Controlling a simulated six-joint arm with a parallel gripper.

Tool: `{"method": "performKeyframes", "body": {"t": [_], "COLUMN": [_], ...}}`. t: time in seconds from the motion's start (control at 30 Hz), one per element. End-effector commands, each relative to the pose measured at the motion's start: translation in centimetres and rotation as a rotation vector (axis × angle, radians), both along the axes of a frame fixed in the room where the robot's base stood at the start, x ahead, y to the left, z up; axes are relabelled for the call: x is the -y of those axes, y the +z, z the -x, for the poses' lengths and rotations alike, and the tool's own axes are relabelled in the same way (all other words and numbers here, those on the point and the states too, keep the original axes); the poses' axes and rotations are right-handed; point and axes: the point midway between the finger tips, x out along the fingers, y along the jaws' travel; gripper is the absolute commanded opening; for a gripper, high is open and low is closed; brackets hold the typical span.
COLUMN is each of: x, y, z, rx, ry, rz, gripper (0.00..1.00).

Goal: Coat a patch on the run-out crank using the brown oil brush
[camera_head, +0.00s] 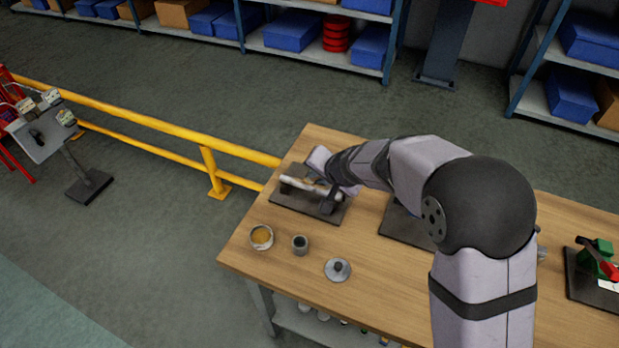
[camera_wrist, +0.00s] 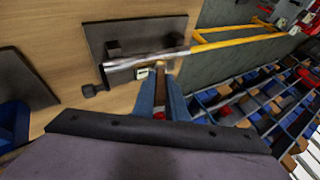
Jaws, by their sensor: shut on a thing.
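The run-out crank (camera_head: 297,184) lies as a pale metal bar across a dark plate at the back left of the bench. In the wrist view the crank (camera_wrist: 140,59) runs across the plate, with dark blocks near it. My gripper (camera_wrist: 161,88) is shut on the brown oil brush (camera_wrist: 160,92), whose brown part shows between the blue fingers. The brush points at the crank, with its front end close to the bar. I cannot tell whether it touches. In the head view my wrist hides the fingers and most of the brush.
An open tin with amber contents (camera_head: 262,236), a small dark cup (camera_head: 300,244) and a grey knobbed disc (camera_head: 338,269) stand on the bench front left. Another dark plate (camera_head: 400,226) lies under my arm. A yellow rail (camera_head: 180,133) runs behind the bench's left end.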

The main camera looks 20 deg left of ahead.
Motion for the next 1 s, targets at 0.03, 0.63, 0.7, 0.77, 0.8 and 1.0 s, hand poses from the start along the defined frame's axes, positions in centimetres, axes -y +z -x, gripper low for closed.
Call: {"method": "performKeyframes", "body": {"t": [0.03,0.63,0.7,0.77,0.8,1.0], "x": [0.5,6.0,5.1,4.5,4.1,2.3], "y": [-0.4,-0.2,0.3,0.2,0.1,0.2], "z": [0.0,0.0,0.0,0.1,0.1,0.1], "rx": [0.0,0.0,-0.002,-0.003,-0.003,-0.003], "ry": [-0.002,-0.004,0.001,0.001,0.002,0.001], "rz": [-0.001,0.001,0.003,0.003,0.002,0.002], "gripper": [0.0,0.0,0.0,0.0,0.0,0.0]}}
